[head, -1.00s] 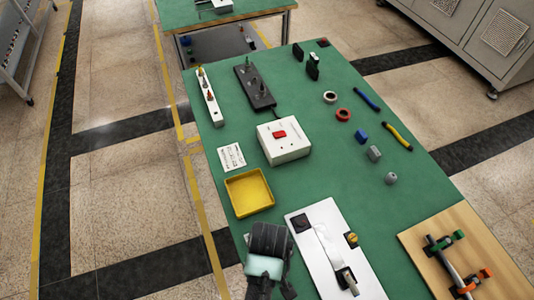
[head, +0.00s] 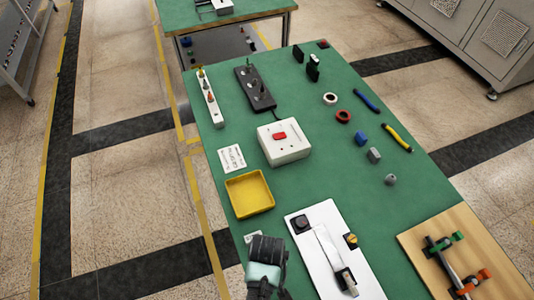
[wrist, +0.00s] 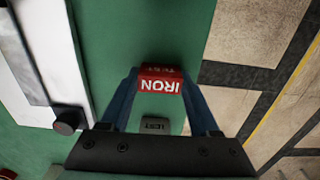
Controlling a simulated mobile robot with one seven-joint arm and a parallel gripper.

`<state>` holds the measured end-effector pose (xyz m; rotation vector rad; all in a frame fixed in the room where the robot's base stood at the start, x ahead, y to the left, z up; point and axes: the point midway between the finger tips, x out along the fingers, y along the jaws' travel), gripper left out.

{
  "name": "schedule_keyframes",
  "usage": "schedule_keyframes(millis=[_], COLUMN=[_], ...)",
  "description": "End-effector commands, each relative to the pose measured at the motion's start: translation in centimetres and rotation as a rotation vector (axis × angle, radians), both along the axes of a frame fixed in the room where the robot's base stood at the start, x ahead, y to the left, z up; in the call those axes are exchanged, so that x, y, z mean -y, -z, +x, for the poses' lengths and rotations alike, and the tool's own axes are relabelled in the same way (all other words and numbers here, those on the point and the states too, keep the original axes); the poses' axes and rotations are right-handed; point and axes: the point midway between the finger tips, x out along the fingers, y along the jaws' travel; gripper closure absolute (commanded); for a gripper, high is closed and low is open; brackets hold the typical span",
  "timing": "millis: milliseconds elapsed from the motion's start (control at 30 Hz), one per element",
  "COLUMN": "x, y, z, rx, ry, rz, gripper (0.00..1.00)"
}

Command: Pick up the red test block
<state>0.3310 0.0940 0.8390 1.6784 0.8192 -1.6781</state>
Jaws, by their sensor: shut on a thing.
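The red test block (wrist: 160,72) with white "IRON" lettering is between the fingertips of my gripper (wrist: 160,88) in the wrist view. The two blue fingers are shut on its sides. In the head view my gripper (head: 265,255) is over the near left edge of the green table, left of the white plate. It hides the block there. Whether the block touches the table cannot be told.
A small grey label or piece (wrist: 157,125) shows below the block in the wrist view. The green table (head: 300,185) also bears a yellow tray (head: 228,190), a white box with a red switch (head: 284,150), a white plate (head: 310,230) and a wooden board (head: 415,245).

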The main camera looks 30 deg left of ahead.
Motion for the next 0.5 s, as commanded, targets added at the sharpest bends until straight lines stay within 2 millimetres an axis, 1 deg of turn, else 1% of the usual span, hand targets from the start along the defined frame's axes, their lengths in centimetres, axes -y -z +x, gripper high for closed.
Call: schedule_keyframes(millis=[33,167,200,233,500], x=[-0.01,-0.01,-0.01,-0.01,-0.03], y=[-0.01,-0.01,-0.01,-0.01,-0.08], z=[-0.01,-0.01,-0.01,-0.02,0.05], rx=[0.000,0.000,0.000,0.000,0.001], ry=[0.000,0.000,0.000,0.000,0.000], rz=[0.000,0.000,0.000,0.000,0.000], gripper=[0.67,0.91,0.98,1.00,1.00])
